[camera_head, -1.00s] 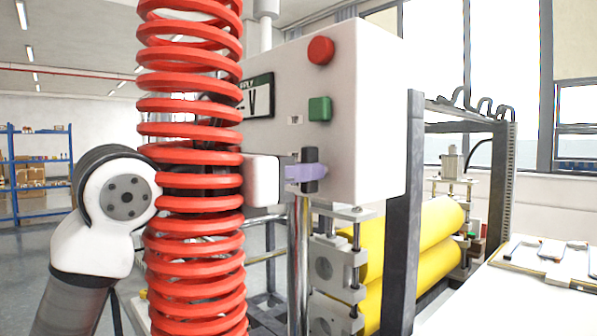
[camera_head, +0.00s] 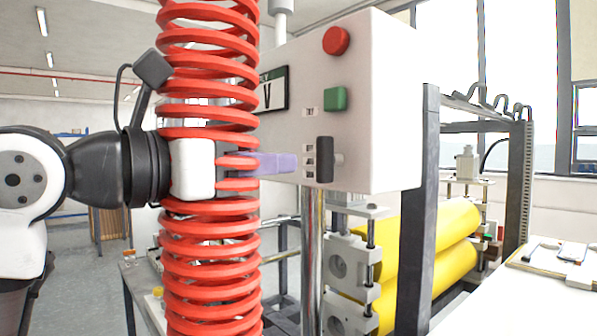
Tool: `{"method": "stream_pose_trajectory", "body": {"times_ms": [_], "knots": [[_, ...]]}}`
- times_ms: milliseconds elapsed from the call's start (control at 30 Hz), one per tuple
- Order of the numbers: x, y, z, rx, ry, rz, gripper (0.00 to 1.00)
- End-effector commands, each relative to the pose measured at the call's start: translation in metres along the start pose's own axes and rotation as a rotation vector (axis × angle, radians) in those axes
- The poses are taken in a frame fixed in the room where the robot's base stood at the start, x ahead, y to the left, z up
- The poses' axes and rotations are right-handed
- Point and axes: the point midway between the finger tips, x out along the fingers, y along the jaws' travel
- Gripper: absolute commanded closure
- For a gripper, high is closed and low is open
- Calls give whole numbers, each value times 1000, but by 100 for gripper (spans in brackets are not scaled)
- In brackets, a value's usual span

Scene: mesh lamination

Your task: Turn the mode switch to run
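The mode switch (camera_head: 324,160) is a black knob on the white control box (camera_head: 385,110), below the green button. Its long side stands upright in the picture. Small labels (camera_head: 309,162) sit just left of it, too small to read. My gripper (camera_head: 293,162) has a white body and purple fingers that point right at the switch. A red coil partly hides the gripper. The fingers show side-on as one band, so their gap cannot be seen.
A red button (camera_head: 336,40) and a green button (camera_head: 335,98) are above the switch. A display (camera_head: 273,90) is on the box's left side. The red coil (camera_head: 210,240) stands in front on the left. Yellow rollers (camera_head: 440,245) and a dark post (camera_head: 420,210) are right and below.

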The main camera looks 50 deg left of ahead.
Motion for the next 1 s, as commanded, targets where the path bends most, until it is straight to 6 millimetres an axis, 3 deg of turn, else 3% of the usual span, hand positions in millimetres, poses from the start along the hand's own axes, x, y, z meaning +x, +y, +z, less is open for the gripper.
{"method": "stream_pose_trajectory", "body": {"times_ms": [100, 333, 1000], "knots": [[-26, 1, -2, 1, -1, 3, 65], [-53, 0, 0, 1, -1, 0, 65], [-57, 0, 0, 2, 0, -1, 65]]}}
